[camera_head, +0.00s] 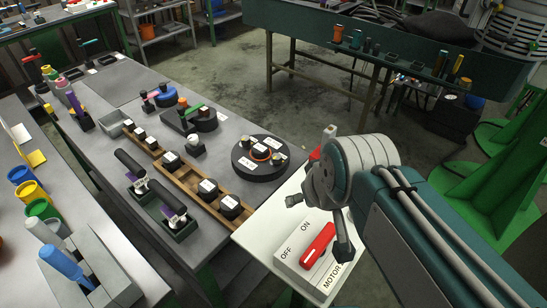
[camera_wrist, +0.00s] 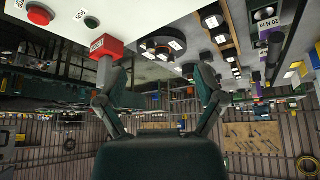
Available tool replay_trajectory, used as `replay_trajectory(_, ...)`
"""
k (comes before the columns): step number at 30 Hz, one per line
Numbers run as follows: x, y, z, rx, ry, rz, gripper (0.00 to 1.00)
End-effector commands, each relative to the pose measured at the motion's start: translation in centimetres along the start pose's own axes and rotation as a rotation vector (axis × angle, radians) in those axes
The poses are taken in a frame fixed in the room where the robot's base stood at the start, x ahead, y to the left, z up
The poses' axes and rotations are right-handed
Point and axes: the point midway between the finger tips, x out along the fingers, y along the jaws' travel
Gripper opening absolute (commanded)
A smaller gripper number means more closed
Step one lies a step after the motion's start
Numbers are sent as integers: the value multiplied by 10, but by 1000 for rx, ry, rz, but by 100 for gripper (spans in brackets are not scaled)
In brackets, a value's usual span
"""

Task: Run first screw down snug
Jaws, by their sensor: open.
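My gripper (camera_head: 320,222) is open and empty above the white panel. In the wrist view, which looks upside down, its two dark fingers (camera_wrist: 155,82) stand wide apart with nothing between them. A dark round assembly (camera_head: 260,160) with white labels, an orange ring and small metal fittings sits at the bench's right end, left of my gripper; it also shows in the wrist view (camera_wrist: 160,46). I cannot tell which fitting is the first screw. Two black-handled tools (camera_head: 132,163) (camera_head: 162,196) stand in dark green holders on the bench, well away from my gripper.
The white panel bears a motor switch (camera_head: 318,244) with a red handle. A red labelled block (camera_wrist: 105,47) appears close to one finger in the wrist view, near a red button (camera_wrist: 40,14). A wooden rack (camera_head: 197,186) holds labelled black parts. A green frame stands right.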

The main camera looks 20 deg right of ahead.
Motion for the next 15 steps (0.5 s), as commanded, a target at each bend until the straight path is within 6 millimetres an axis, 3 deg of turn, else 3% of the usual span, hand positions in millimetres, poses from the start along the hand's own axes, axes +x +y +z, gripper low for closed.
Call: replay_trajectory(15,22,8,-79,-296,-136,-15,77)
